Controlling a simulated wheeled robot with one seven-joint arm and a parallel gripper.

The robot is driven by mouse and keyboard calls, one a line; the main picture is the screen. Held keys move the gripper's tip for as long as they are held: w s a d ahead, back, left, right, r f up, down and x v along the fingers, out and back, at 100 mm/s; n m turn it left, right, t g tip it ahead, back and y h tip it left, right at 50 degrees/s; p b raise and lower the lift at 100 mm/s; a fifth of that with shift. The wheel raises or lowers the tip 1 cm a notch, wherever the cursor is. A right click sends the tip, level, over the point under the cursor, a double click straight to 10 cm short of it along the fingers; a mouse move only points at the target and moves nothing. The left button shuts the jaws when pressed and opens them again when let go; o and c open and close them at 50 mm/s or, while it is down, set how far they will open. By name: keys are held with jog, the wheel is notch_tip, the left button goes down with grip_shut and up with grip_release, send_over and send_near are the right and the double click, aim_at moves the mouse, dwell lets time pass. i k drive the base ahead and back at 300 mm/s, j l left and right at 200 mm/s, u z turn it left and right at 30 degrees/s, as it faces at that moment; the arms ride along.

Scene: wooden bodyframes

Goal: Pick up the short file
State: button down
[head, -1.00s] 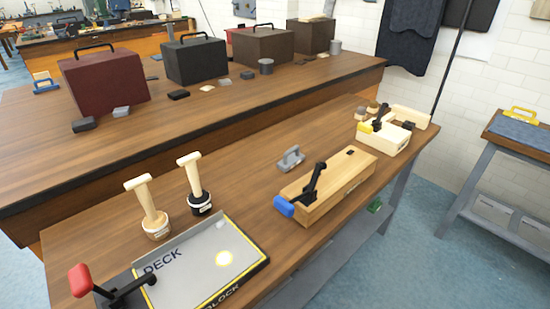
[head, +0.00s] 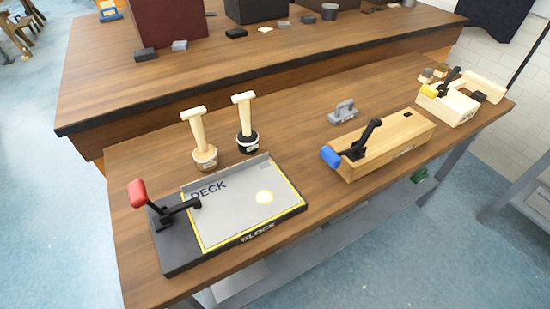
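I cannot make out a thing that is plainly the short file. Two pale wooden T-handled tools stand upright on the near bench, behind the grey deck plate. The left T-handled tool (head: 198,134) has a tan and white base. The right T-handled tool (head: 244,120) has a black base with a white band and stands slightly farther back. A small grey handled piece (head: 343,112) lies to their right, behind a wooden block. My gripper is not in view.
The deck plate (head: 225,225), with a red-handled clamp (head: 139,193), lies at the near bench's front left. The wooden block (head: 405,140) carries a blue-handled clamp (head: 331,156). A pale block (head: 449,105) with a yellow-handled clamp stands far right. Bare benchtop (head: 285,135) separates tools and wooden block.

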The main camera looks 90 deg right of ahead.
aim_at(339, 116)
jog(key=z, duration=2.45)
jog(key=k, duration=0.35)
jog(key=k+u, duration=0.1)
jog(key=u, duration=0.3)
jog(key=k+u, duration=0.1)
jog(key=u, duration=0.25)
jog(key=k+j+u, duration=0.1)
jog(key=u, duration=0.3)
jog(key=l+u, duration=0.3)
jog(key=u, duration=0.2)
jog(key=k+l+u, duration=0.1)
jog(key=l+u, duration=0.15)
jog(key=u, duration=0.2)
jog(key=k+l+u, duration=0.15)
jog(key=u, duration=0.35)
jog(key=k+l, duration=0.4)
jog(key=l, duration=0.15)
jog(key=k+l, duration=0.35)
jog(key=l, duration=0.2)
jog(key=k+l, duration=0.4)
jog(key=l, duration=0.15)
jog(key=k+l, duration=0.35)
jog(key=l, duration=0.15)
